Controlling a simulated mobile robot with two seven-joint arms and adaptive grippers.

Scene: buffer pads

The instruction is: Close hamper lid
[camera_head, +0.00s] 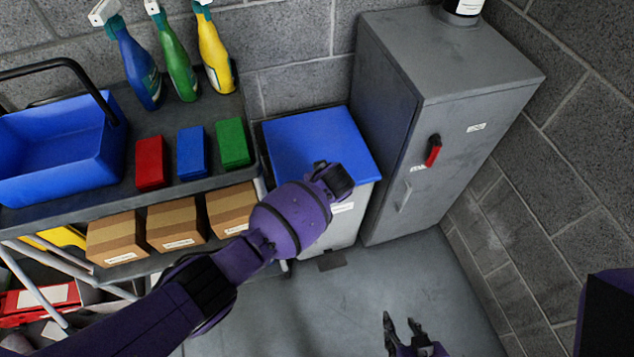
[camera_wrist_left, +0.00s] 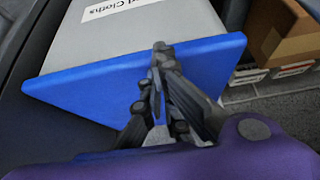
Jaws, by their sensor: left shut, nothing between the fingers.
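The hamper is a light grey bin (camera_head: 347,228) with a flat blue lid (camera_head: 312,138), standing between the shelf cart and the grey cabinet. The lid lies flat across the bin's top, with no clear gap showing. My left arm reaches over its front part, and its gripper is hidden behind the wrist in the head view. In the left wrist view, my left gripper (camera_wrist_left: 160,52) is shut and empty, in front of the blue lid (camera_wrist_left: 85,90); contact cannot be told. The bin's label (camera_wrist_left: 105,8) also shows there. My right gripper (camera_head: 400,318) is open and empty above the floor.
The cart (camera_head: 120,197) on the left holds spray bottles, a blue basket (camera_head: 60,150), coloured blocks and cardboard boxes (camera_head: 175,228). The grey cabinet (camera_head: 455,135) stands close on the hamper's right. The floor (camera_head: 340,300) in front is clear.

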